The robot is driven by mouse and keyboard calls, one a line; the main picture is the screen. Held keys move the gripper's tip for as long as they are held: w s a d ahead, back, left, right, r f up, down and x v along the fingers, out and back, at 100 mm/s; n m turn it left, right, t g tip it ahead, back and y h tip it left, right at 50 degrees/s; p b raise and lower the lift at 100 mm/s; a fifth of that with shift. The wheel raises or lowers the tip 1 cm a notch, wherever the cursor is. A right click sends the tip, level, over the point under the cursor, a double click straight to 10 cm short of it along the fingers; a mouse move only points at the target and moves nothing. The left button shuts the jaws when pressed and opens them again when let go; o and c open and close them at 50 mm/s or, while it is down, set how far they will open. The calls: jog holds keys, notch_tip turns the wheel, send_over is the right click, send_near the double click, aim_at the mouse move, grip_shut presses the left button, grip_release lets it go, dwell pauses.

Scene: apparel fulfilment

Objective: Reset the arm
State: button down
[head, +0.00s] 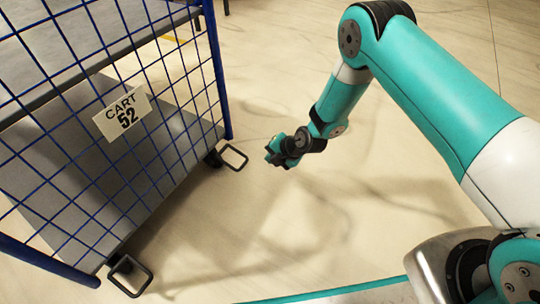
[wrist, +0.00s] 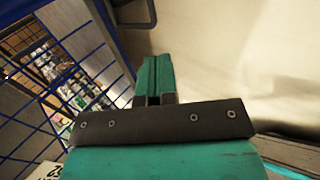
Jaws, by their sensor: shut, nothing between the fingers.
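My gripper (head: 276,158) hangs in the air at the end of my teal and white arm, right of the cart and above the pale floor in the head view. In the wrist view my gripper (wrist: 153,62) points away from the camera with its two teal fingers together. It is shut and empty. The arm is bent, with its elbow high at the upper right of the head view and the forearm reaching down to the left.
A blue wire-mesh cart (head: 228,100) with grey shelves stands at the left. Its sign (head: 122,113) reads "CART 52". Black looped caster brackets (head: 234,157) stick out near the floor. The pale floor (head: 330,220) between cart and arm is clear.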

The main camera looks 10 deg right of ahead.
dwell(0.3)
jog(key=s+r+m+g+p, duration=0.1)
jog(key=s+r+m+p, duration=0.3)
jog(key=r, duration=1.1)
jog(key=s+r+m+g+p, duration=0.1)
jog(key=s+r+m, duration=0.3)
jog(key=r, duration=1.1)
jog(key=s+d+r+m+g+h+p, duration=0.1)
jog(key=s+d+r+m+p, duration=0.15)
jog(key=s+r+m, duration=0.6)
jog(key=s+d+r+m+g+h+p, duration=0.15)
jog(key=s+d+r+m, duration=0.3)
jog(key=s+r, duration=0.75)
notch_tip(320, 180, up, 36)
jog(key=s+p, duration=0.1)
jog(key=p, duration=3.6)
jog(key=shift+s+p, duration=0.3)
jog(key=shift+p, duration=0.1)
